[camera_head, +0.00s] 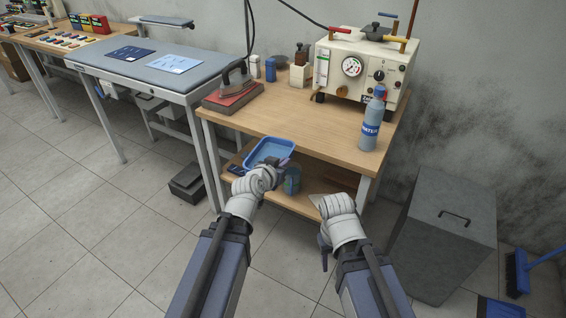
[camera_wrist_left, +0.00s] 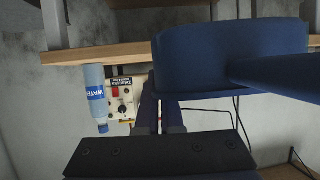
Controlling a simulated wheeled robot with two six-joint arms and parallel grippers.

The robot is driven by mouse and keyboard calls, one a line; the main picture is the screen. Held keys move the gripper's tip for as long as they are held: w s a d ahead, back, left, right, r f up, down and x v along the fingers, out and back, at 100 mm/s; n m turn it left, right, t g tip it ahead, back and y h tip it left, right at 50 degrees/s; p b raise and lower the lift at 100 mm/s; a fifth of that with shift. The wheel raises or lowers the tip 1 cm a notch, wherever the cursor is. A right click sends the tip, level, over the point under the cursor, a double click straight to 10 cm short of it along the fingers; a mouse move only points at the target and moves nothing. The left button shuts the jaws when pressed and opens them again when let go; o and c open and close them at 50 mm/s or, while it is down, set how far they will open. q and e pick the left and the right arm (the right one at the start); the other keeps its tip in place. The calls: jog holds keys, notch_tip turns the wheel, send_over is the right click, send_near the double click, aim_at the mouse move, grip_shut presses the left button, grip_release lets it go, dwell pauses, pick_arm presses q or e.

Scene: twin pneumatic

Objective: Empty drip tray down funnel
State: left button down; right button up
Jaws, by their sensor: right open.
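The blue drip tray (camera_head: 285,147) is a shallow rectangular pan in front of the table's front edge. My left gripper (camera_head: 277,165) is at its near side and appears shut on it. A teal round vessel (camera_head: 292,182) stands at the lower shelf, just right of my left gripper. I cannot tell whether it is the funnel. My right gripper (camera_head: 317,199) is open and empty, to the right of the vessel; its fingers are mostly hidden by my wrist.
The wooden table (camera_head: 285,118) holds a water bottle (camera_head: 372,120) near its right edge, a beige gauge machine (camera_head: 358,70) and an iron on a red pad (camera_head: 232,92). A lower shelf (camera_head: 307,205) lies beneath. A grey lidded bin (camera_head: 440,235) stands at right.

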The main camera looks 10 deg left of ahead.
pick_arm(q)
jog(key=shift+r, duration=0.1)
notch_tip(320, 180, up, 16)
jog(key=p, duration=1.6)
jog(key=shift+r+p, duration=0.2)
jog(key=shift+p, duration=0.1)
jog(key=shift+a, duration=0.1)
